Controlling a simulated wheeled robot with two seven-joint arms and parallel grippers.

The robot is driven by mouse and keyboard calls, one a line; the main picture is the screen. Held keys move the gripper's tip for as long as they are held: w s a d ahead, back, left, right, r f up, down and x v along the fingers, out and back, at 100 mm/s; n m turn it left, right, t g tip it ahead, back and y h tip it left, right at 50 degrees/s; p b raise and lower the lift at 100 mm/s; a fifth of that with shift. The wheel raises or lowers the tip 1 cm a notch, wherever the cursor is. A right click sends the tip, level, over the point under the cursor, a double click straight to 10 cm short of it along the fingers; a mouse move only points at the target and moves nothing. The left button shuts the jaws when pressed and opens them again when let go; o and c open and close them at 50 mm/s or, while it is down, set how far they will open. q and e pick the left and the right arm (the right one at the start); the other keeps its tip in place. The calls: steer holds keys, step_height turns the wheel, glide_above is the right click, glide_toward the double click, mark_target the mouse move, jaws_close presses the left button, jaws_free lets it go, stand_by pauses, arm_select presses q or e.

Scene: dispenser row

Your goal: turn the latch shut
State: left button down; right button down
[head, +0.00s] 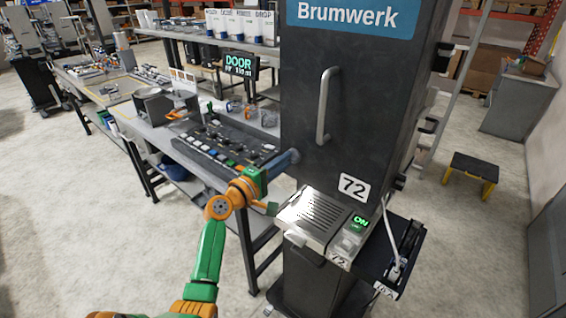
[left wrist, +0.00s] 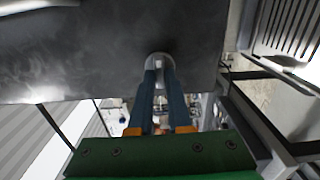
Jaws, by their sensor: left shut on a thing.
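A tall dark grey cabinet (head: 310,120) with a blue Brumwerk sign and a vertical door handle (head: 327,105) stands in the middle of the head view. My left gripper (head: 288,159) reaches the left edge of its front, below the handle. In the left wrist view its two blue fingers (left wrist: 160,78) are closed around the latch (left wrist: 160,60), a small light grey piece on a round base on the cabinet face. The fingers hide most of the latch, so I cannot tell its exact angle. My right gripper is in neither view.
A metal drip tray (head: 314,217) and a green ON unit (head: 357,224) sit on a shelf at the cabinet's front, close right of my gripper. A workbench (head: 178,147) with a button panel stands behind on the left. A small DOOR display (head: 237,66) stands above it.

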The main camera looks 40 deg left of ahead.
arm_select(q)
steer(key=c, duration=0.9)
jaws_free()
steer(key=shift+o, duration=0.2)
steer(key=s+b, duration=0.2)
steer(key=s, duration=0.5)
steer(key=shift+a, duration=0.3)
